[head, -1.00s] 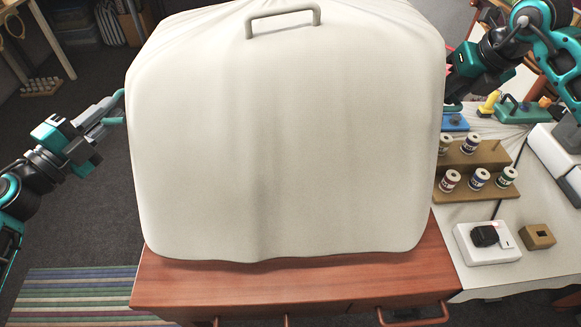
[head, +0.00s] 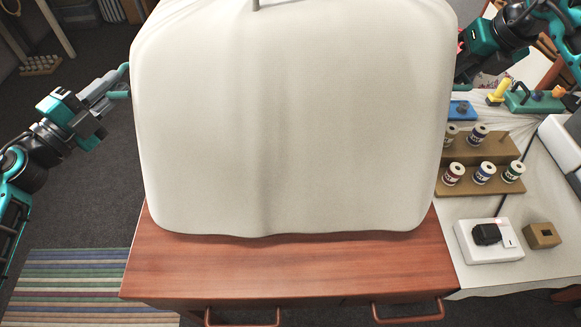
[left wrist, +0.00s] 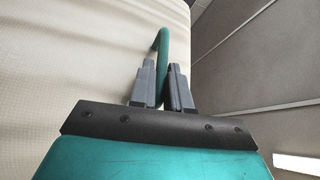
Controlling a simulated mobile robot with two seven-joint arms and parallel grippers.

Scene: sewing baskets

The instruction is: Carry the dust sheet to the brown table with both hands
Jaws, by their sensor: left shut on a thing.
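The dust sheet (head: 290,130) is a large off-white cover standing upright in the middle of the head view, with the foot of a grey top handle (head: 256,5) at the upper edge. My left gripper (head: 126,82) is at its left edge. In the left wrist view its fingers (left wrist: 161,85) are shut on a teal side handle (left wrist: 163,45) beside the white cloth. My right arm reaches to the sheet's right edge, where the sheet hides the gripper. The brown table (head: 285,270), a red-brown wooden top, shows below the hem. I cannot tell whether the hem touches it.
At right, a cloth-covered table (head: 430,268) holds a brown thread rack (head: 480,150) with several spools, a white box (head: 488,240) and a small brown block (head: 541,236). A striped rug (head: 75,285) lies at lower left. Dark carpet is open at left.

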